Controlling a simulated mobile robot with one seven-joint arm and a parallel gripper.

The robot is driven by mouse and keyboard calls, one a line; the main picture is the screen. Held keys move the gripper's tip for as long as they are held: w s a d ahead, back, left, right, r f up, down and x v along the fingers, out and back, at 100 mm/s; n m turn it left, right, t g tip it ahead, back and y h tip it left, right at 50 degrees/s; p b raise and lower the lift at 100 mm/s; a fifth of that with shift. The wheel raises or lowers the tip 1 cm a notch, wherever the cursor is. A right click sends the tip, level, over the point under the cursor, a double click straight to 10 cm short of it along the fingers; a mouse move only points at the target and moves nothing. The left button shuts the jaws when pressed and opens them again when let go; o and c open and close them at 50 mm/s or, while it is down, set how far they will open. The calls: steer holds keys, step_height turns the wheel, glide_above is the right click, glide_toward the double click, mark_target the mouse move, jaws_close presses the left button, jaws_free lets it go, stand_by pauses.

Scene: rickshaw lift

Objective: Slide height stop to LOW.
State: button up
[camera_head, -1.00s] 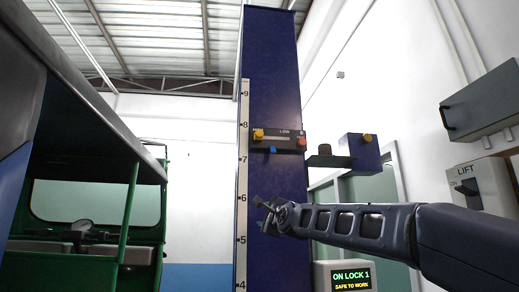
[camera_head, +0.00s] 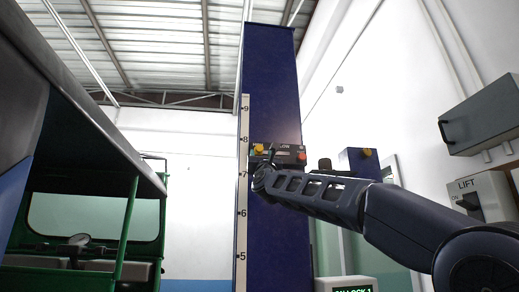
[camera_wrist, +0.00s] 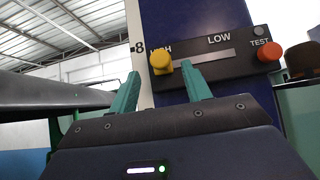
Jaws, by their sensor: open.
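The height stop is a yellow knob (camera_wrist: 161,63) at the left, HIGH end of a pale slot in a black panel (camera_wrist: 225,66). LOW is printed above the slot's middle, and a red TEST button (camera_wrist: 270,52) sits at the right end. In the head view, the yellow knob (camera_head: 259,148) and red button (camera_head: 301,156) show on the blue column, with my arm partly covering the panel. My gripper (camera_wrist: 160,85) is open, its two green fingers pointing at the panel. The knob appears between the fingertips, nearer the right one; I cannot tell whether they touch it.
A green rickshaw (camera_head: 120,215) stands at the left under a dark roof edge. The blue column (camera_head: 272,80) carries a numbered scale (camera_head: 242,200). A LIFT switch box (camera_head: 480,197) and a grey box (camera_head: 482,112) are on the right wall.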

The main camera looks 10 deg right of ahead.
mark_target(260, 148)
steer(key=shift+x, duration=3.55)
steer(key=shift+c, duration=0.5)
